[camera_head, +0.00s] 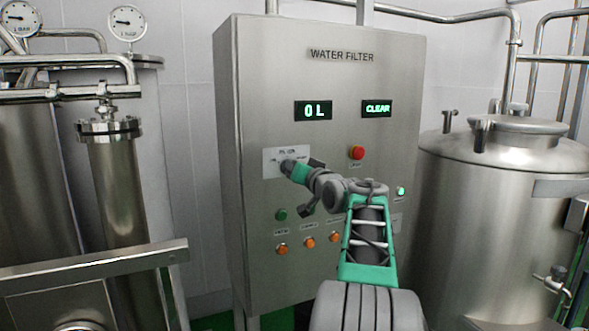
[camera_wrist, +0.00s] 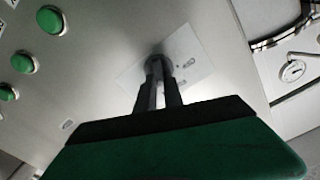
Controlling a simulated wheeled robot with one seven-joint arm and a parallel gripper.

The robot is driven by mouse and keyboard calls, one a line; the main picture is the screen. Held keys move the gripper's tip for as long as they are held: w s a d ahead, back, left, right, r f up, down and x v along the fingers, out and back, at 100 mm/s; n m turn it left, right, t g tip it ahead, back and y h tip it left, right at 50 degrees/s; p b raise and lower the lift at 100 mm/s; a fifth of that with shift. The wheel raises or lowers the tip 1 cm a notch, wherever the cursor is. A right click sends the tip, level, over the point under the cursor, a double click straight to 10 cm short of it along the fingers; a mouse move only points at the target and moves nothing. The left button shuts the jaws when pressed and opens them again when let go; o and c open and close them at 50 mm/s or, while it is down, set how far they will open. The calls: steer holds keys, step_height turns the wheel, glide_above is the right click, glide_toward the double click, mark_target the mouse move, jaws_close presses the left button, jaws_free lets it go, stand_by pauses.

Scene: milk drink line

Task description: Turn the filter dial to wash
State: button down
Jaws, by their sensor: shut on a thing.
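The water filter cabinet (camera_head: 330,110) is a tall steel box in the middle of the head view. Its filter dial sits on a pale label plate (camera_head: 272,160) at the left of its front, and my gripper (camera_head: 288,165) covers most of the dial there. In the wrist view, my gripper (camera_wrist: 159,82) has its two dark fingers shut on the round dark dial (camera_wrist: 158,62), in front of the label plate (camera_wrist: 192,62). The dial's pointer and the small label words cannot be read.
The displays read "0 L" (camera_head: 313,110) and "CLEAR" (camera_head: 377,109). A red button (camera_head: 356,153) is right of the dial. A green button (camera_head: 281,214) and several orange buttons (camera_head: 309,242) are below. A steel tank (camera_head: 490,210) stands right, and pipework (camera_head: 115,180) left.

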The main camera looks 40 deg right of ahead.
steer(key=shift+s+d+f+m+p, duration=0.15)
steer(key=shift+m+p, duration=0.1)
steer(key=shift+m, duration=1.55)
steer(key=shift+w+d+m+p, duration=0.1)
steer(key=shift+m+p, duration=0.15)
steer(key=shift+m, duration=1.55)
steer(key=c, duration=1.5)
jaws_free()
steer(key=shift+o, duration=0.2)
steer(key=b+v, duration=0.3)
steer(key=v, duration=0.5)
